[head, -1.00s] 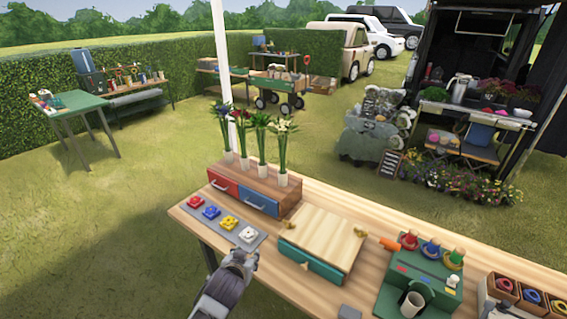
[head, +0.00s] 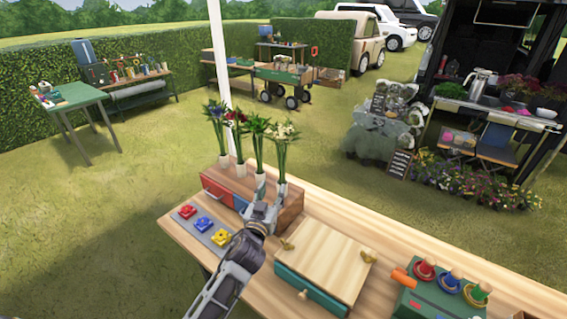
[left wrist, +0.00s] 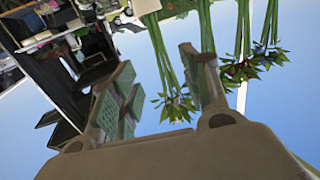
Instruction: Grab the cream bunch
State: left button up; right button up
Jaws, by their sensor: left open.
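The cream bunch (head: 283,134) stands upright in a white holder at the right end of the row of bunches, on the wooden drawer unit (head: 290,212). My left gripper (head: 266,209) is in front of its lower stems and hides part of the unit. In the left wrist view, which is upside down, the open left gripper (left wrist: 160,85) has the stems and head of the cream bunch (left wrist: 174,104) showing between its fingers, beyond them. I cannot tell how deep the bunch lies. My right gripper is not in view.
Several other bunches (head: 218,115) stand close on the left. A pad with red, blue and yellow flower-shaped pieces (head: 203,224) lies in front of the drawers. A box with a wooden lid (head: 327,250) is to the right, and a green stand (head: 430,303) beyond it.

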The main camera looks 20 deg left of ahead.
aim_at(281, 169)
pick_arm(q)
jog(key=shift+w+a+r+p, duration=0.1)
jog(key=shift+w+p, duration=0.3)
jog(key=shift+w, duration=1.7)
jog(key=shift+w+a+p, duration=0.1)
jog(key=shift+w+p, duration=0.25)
jog(key=shift+w, duration=1.7)
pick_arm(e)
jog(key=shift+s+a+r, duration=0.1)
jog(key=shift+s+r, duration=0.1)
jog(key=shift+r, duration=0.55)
pick_arm(q)
jog(key=shift+w, duration=0.1)
jog(key=shift+w+r+p, duration=0.2)
jog(key=shift+w+p, duration=0.4)
jog(key=shift+w, duration=0.85)
jog(key=shift+w+f, duration=0.1)
jog(key=shift+w, duration=0.95)
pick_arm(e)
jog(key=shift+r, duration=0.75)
pick_arm(q)
grip_shut()
